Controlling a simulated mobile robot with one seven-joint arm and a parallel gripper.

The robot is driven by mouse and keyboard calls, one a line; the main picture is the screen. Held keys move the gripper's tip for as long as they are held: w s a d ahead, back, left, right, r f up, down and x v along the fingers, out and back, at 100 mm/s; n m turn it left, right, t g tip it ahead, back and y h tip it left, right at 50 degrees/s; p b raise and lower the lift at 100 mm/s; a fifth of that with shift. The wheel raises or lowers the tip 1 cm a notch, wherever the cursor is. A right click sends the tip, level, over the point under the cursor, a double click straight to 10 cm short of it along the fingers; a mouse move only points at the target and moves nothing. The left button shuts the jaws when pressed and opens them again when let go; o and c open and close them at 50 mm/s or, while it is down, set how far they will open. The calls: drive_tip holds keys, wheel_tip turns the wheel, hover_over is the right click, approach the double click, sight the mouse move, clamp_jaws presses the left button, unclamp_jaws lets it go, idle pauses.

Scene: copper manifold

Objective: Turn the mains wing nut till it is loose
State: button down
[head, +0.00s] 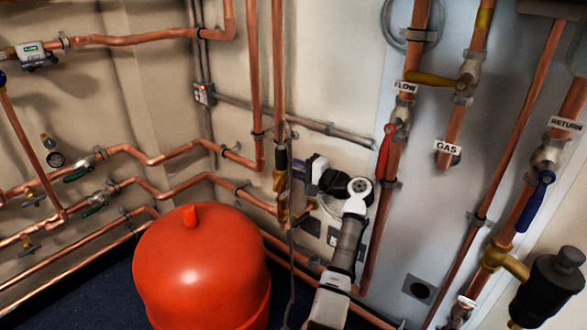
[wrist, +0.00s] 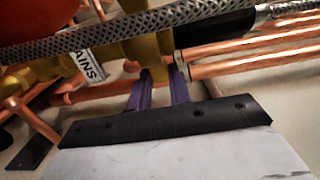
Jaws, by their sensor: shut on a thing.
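The mains wing nut (wrist: 157,73) is a small brass piece at the top middle of the wrist view. My gripper (wrist: 160,82) has its two purple fingers on either side of it and is shut on it. A white tag (wrist: 87,64) reading "AINS", its start cut off, hangs just left of it. In the head view my gripper (head: 298,170) reaches from the right to the brass fittings (head: 281,183) on a vertical copper pipe. The nut itself cannot be made out there.
A braided hose (wrist: 130,22) crosses close above my fingers in the wrist view. An orange-red tank (head: 200,270) stands left of my arm. Copper pipes run behind. Red-handled flow valve (head: 384,150) and brass-handled gas valve (head: 435,79) are to the right.

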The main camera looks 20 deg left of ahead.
drive_tip(key=shift+a, duration=0.15)
drive_tip(key=c, duration=1.3)
unclamp_jaws()
